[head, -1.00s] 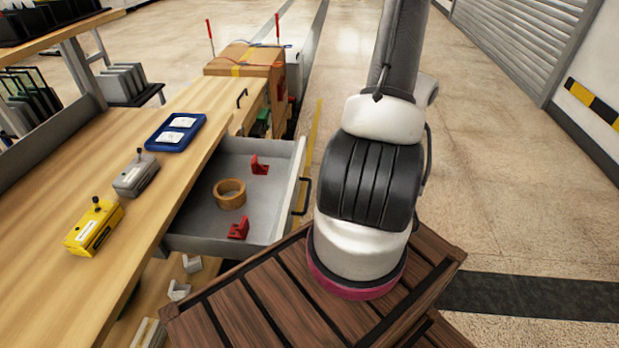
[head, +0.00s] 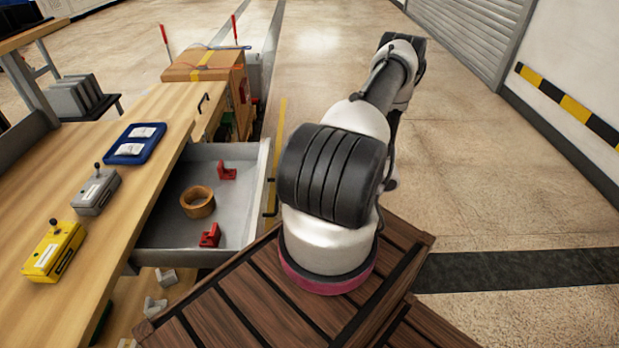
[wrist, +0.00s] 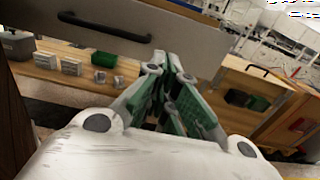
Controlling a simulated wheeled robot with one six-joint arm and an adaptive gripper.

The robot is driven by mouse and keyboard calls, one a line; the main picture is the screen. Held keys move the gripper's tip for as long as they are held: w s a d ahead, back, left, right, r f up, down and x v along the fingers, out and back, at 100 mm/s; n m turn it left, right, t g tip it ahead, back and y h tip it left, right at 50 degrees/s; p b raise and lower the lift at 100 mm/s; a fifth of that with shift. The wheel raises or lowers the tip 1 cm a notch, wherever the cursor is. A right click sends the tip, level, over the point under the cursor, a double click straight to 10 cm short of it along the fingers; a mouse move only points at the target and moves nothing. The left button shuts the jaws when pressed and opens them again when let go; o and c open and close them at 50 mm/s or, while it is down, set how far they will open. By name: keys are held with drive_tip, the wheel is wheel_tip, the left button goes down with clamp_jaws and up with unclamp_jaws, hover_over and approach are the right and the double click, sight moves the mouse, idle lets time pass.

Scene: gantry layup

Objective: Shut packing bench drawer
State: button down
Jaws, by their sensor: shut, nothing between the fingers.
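The packing bench drawer (head: 225,236) stands pulled out from the wooden bench (head: 90,182) in the head view. A tape roll (head: 198,202) and two red brackets (head: 227,170) lie inside it. Its dark handle (head: 270,196) is on the outer face. In the wrist view the pale drawer front (wrist: 190,40) crosses the top, with the handle (wrist: 105,27) at upper left. My gripper (wrist: 168,62) is shut and empty, its fingertips overlapping the lower drawer front in that view, right of the handle. I cannot tell if they touch. The head view does not show the gripper.
A blue tray (head: 135,144), a grey control box (head: 95,190) and a yellow control box (head: 54,250) sit on the bench. A cardboard box (head: 207,65) stands beyond the drawer. Open floor (head: 480,190) lies to the right.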

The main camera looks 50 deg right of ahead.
sight(188, 183)
drive_tip(key=x, duration=1.1)
drive_tip(key=x, duration=2.9)
drive_tip(key=shift+w+f, duration=0.15)
drive_tip(key=shift+f, duration=0.05)
drive_tip(key=shift+w+a, duration=0.2)
drive_tip(key=shift+a, duration=0.05)
drive_tip(key=shift+r, duration=0.1)
